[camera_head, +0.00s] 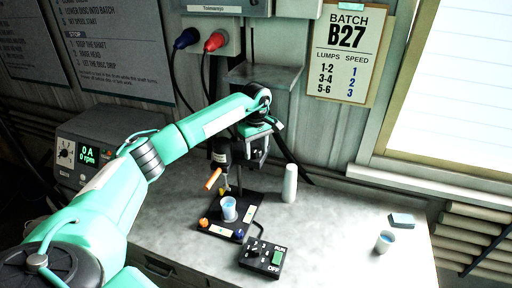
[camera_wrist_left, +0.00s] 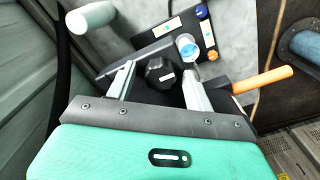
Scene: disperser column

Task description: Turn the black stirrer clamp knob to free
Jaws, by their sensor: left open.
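The black stirrer clamp knob (camera_wrist_left: 161,73) is a lobed knob with a small white mark, seen in the left wrist view. My left gripper (camera_wrist_left: 158,68) is open, with one finger on each side of the knob in that view. I cannot tell whether the fingers touch it. In the head view my left gripper (camera_head: 254,150) is at the stirrer column above the bench, and the knob is hidden behind it and the arm. My right gripper is not in view.
An orange handle (camera_head: 212,179) sticks out beside the column. A cup of blue liquid (camera_head: 229,211) stands on the black base below. A white cylinder (camera_head: 290,184) stands close right. A control box (camera_head: 262,257) is in front. The bench right of it is mostly clear.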

